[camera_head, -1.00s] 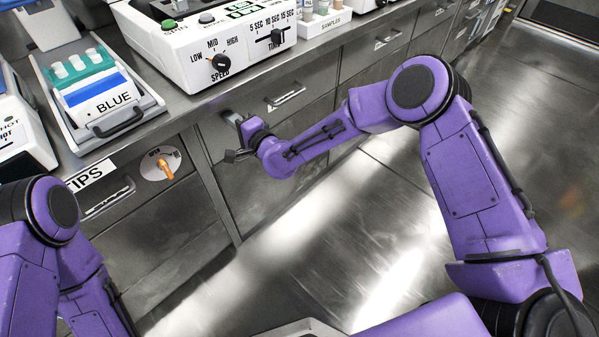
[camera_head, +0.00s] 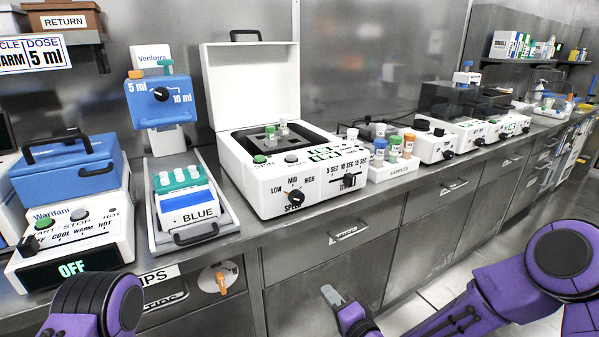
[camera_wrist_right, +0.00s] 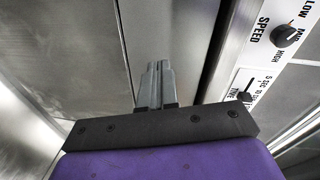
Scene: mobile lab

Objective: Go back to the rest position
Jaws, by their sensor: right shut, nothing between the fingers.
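My right gripper (camera_head: 334,296) is in front of the lower cabinets, below the counter edge and apart from the drawer fronts as far as I can tell. In the right wrist view its two grey fingers (camera_wrist_right: 155,84) are together, with nothing between them. My right arm is purple and comes in from the right. My left arm shows only as a purple joint at the lower left of the head view; the left gripper is out of view.
The counter (camera_head: 255,226) carries a white open-lidded machine (camera_head: 265,207) with a speed knob, a blue-labelled rack (camera_head: 188,215), a Warifani device (camera_head: 70,268) and a samples rack (camera_head: 392,172). Drawer handles (camera_head: 349,232) and an orange knob (camera_head: 221,283) stick out below. Floor at the right is clear.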

